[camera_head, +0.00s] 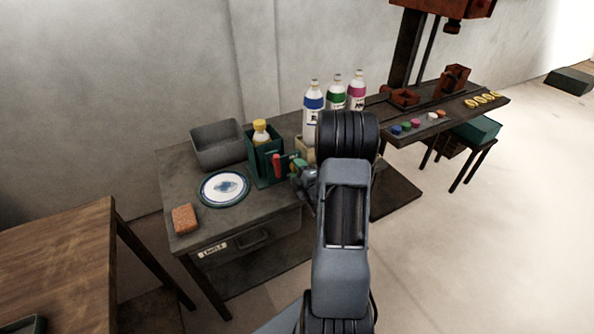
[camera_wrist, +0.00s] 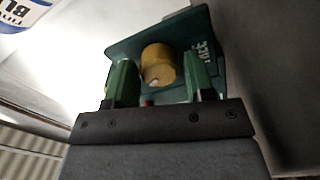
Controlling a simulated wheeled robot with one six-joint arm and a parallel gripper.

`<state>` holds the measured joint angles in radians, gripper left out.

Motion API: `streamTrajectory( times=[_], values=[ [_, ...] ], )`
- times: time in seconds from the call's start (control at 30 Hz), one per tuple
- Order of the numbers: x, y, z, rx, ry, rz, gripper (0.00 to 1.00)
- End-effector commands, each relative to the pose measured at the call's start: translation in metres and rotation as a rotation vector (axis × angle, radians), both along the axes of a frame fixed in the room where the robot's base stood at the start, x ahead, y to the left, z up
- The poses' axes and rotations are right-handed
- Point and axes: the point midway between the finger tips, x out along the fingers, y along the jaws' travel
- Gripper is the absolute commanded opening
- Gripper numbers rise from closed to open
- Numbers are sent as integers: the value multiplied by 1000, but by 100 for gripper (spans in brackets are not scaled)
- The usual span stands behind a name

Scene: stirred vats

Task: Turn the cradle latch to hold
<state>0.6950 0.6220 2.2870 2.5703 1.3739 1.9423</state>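The green cradle (camera_head: 258,167) stands on the grey bench, holding a bottle with a yellow cap (camera_head: 260,126). Its red latch handle (camera_head: 277,166) stands roughly upright at the cradle's right side. My gripper (camera_head: 298,168) is just right of the handle, partly hidden by my arm. In the wrist view my gripper (camera_wrist: 159,62) has its green fingers well apart, with the cradle (camera_wrist: 220,45) and the yellow cap (camera_wrist: 158,66) beyond them. A small red bit, likely the latch handle (camera_wrist: 148,102), shows low between the fingers; contact cannot be told.
A grey bin (camera_head: 217,146), a plate (camera_head: 224,188) and an orange sponge (camera_head: 185,218) lie left of the cradle. Bottles with blue (camera_head: 313,103), green (camera_head: 336,95) and pink (camera_head: 357,90) labels stand behind my arm. A wooden table (camera_head: 60,260) is at lower left.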

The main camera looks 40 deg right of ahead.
Motion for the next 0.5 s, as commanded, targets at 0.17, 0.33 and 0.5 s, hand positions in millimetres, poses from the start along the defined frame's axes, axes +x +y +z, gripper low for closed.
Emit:
streamTrajectory(
  times=[0.17,0.33,0.5],
  values=[
    [0,0,0,0,0,0,63],
    [0,0,0,0,0,0,63],
    [-10,1,0,0,0,-2,63]
  ],
)
